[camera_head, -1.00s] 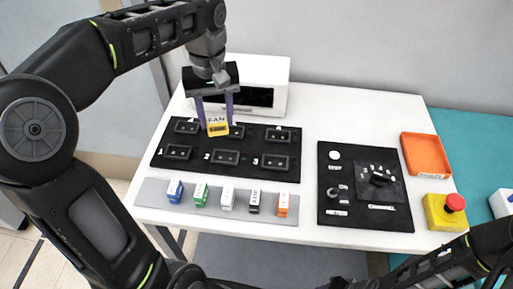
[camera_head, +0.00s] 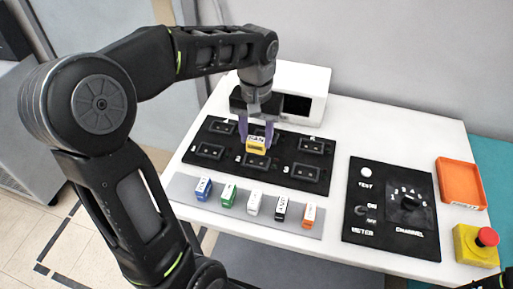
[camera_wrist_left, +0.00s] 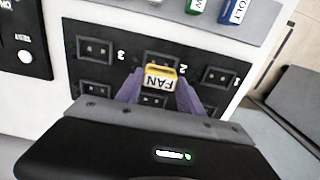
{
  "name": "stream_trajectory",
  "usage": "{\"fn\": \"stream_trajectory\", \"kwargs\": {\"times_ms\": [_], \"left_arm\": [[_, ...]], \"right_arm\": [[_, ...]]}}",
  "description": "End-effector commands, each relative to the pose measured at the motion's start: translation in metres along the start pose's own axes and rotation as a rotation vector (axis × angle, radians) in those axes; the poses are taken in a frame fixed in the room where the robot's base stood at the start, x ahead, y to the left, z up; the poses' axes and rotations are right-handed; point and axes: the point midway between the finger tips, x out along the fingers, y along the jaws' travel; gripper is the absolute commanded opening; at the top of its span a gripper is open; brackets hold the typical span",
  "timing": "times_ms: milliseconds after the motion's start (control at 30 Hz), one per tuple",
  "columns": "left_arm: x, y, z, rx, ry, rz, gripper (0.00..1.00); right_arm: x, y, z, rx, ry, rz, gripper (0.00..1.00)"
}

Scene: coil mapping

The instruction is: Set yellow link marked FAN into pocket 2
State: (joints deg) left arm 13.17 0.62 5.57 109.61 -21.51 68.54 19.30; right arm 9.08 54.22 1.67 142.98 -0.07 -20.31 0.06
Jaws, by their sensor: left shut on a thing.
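The yellow link marked FAN (camera_head: 256,145) is held between the purple fingers of my left gripper (camera_head: 257,138), which is shut on it. In the left wrist view the link (camera_wrist_left: 160,77) sits between the fingertips with its label showing upside down. Pocket 2 (camera_head: 254,162) is the middle front pocket of the black board. The link appears just behind and above it, partly overlapping it; the exact height gap cannot be told. Pocket 2 also shows partly behind the link in the left wrist view (camera_wrist_left: 160,58). It looks empty.
Pocket 1 (camera_head: 208,151) and pocket 3 (camera_head: 305,173) flank pocket 2. A grey strip (camera_head: 185,190) in front carries several other links. A black meter panel (camera_head: 390,236), orange tray (camera_head: 460,183) and red-topped yellow button box (camera_head: 478,248) are at right. A white box (camera_head: 318,80) stands behind.

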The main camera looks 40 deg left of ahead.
Motion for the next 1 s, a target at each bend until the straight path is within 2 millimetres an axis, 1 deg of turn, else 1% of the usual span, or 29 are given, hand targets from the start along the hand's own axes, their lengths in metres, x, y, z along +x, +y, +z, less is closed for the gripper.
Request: {"fn": "stream_trajectory", "kwargs": {"times_ms": [33, 100, 333, 400, 467, 600, 700, 1000], "left_arm": [[0.004, 0.0, 0.0, -0.001, 0.0, 0.0, 0.04], [0.007, 0.0, -0.001, -0.001, 0.001, 0.0, 0.04], [0.008, 0.0, -0.001, -0.001, 0.002, 0.001, 0.04], [0.01, 0.0, 0.0, -0.001, 0.001, 0.0, 0.04], [0.016, 0.0, 0.0, -0.001, -0.002, 0.0, 0.04], [0.036, 0.0, 0.0, -0.002, -0.002, 0.0, 0.04], [0.044, 0.0, 0.0, -0.002, 0.0, 0.0, 0.04], [0.046, 0.0, 0.0, -0.002, 0.001, 0.001, 0.04]], "right_arm": [[-0.001, 0.0, 0.0, 0.0, 0.0, 0.0, 0.36], [-0.001, 0.0, 0.0, 0.0, 0.0, 0.0, 0.36], [-0.001, 0.0, 0.0, 0.0, 0.0, 0.0, 0.36], [-0.001, 0.0, 0.0, 0.0, 0.0, 0.0, 0.36], [-0.001, 0.0, 0.0, 0.0, 0.0, 0.0, 0.36], [-0.003, -0.001, 0.0, 0.0, 0.0, 0.0, 0.36], [-0.003, -0.001, 0.0, 0.0, 0.0, 0.0, 0.36], [-0.002, -0.001, 0.0, 0.0, 0.0, 0.0, 0.36]]}}
